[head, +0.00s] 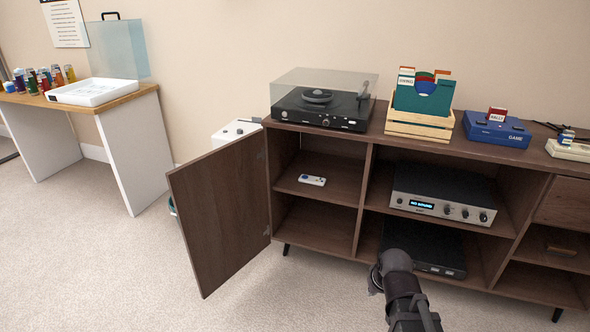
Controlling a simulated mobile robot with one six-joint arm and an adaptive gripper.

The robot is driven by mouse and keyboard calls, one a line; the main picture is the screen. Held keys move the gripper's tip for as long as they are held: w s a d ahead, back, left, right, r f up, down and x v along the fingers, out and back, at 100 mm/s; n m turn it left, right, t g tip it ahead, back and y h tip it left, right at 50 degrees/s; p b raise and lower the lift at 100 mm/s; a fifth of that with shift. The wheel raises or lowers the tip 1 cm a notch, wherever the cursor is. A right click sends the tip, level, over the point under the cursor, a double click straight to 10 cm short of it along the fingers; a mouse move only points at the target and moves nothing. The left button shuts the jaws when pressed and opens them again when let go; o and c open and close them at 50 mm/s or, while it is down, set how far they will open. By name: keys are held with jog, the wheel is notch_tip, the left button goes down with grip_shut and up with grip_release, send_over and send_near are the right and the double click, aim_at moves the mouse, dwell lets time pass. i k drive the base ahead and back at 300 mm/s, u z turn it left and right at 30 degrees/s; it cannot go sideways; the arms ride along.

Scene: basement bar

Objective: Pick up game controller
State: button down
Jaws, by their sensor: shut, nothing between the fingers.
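The game controller (312,180) is small and white with dark and coloured buttons. It lies flat on the upper left shelf of the dark wooden cabinet (365,190), behind an open door. My gripper (376,280) is at the lower middle of the head view, in front of the cabinet's lower part. It is below and to the right of the controller and well apart from it. It is small and dark here, partly hidden by my arm; it is shut and empty.
The open cabinet door (220,215) swings out to the left of the controller's shelf. An amplifier (440,195) fills the shelf to the right, with a black box (425,250) below. A turntable (320,105) stands on top. Carpet (110,270) is clear at the left front.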

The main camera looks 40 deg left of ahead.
aim_at(311, 179)
jog(key=u, duration=0.5)
jog(key=i, duration=0.5)
jog(key=u, duration=0.45)
jog(key=i, duration=1.3)
jog(key=z, duration=0.3)
